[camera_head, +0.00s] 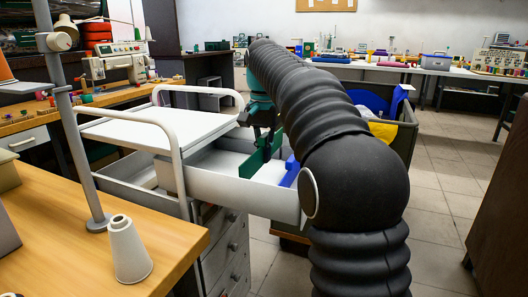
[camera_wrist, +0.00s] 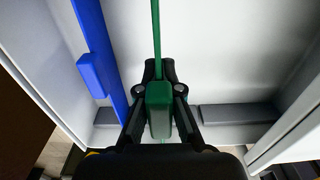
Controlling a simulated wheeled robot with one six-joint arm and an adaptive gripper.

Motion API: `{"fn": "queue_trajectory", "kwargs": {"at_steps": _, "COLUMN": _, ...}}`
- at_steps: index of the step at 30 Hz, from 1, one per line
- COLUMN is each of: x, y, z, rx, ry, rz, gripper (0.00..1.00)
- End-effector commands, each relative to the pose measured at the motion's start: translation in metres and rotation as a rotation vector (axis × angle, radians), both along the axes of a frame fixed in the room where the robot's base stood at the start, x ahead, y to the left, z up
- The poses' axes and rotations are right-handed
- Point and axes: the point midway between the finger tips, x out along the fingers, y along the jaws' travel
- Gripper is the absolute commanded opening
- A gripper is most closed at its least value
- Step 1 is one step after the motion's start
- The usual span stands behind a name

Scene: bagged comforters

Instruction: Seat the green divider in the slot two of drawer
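The green divider (camera_head: 254,161) stands on edge inside the open white drawer (camera_head: 215,187). In the wrist view its thin green edge (camera_wrist: 156,35) runs away from me, with a green grip block (camera_wrist: 159,108) near me. My gripper (camera_wrist: 159,72) has its dark fingers on both sides of this block and looks shut on it. Dark grey slot pieces (camera_wrist: 236,113) lie along the drawer wall, with a gap near the divider. The divider's lower edge and its seating cannot be made out.
A blue divider (camera_wrist: 97,50) stands left of the green one in the wrist view; it shows right of it in the head view (camera_head: 289,172). A white cart top (camera_head: 160,128) with rails is beside the drawer. A wooden table (camera_head: 70,240) with a cone is at front left.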

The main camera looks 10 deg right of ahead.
Motion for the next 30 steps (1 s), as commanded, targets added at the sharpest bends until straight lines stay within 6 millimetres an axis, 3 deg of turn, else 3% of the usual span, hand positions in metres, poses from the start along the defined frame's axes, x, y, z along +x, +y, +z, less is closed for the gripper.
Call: {"fn": "queue_trajectory", "kwargs": {"at_steps": 30, "x": 0.0, "y": 0.0, "z": -0.013, "rx": -0.001, "ry": -0.001, "rz": 0.0, "gripper": 0.0}}
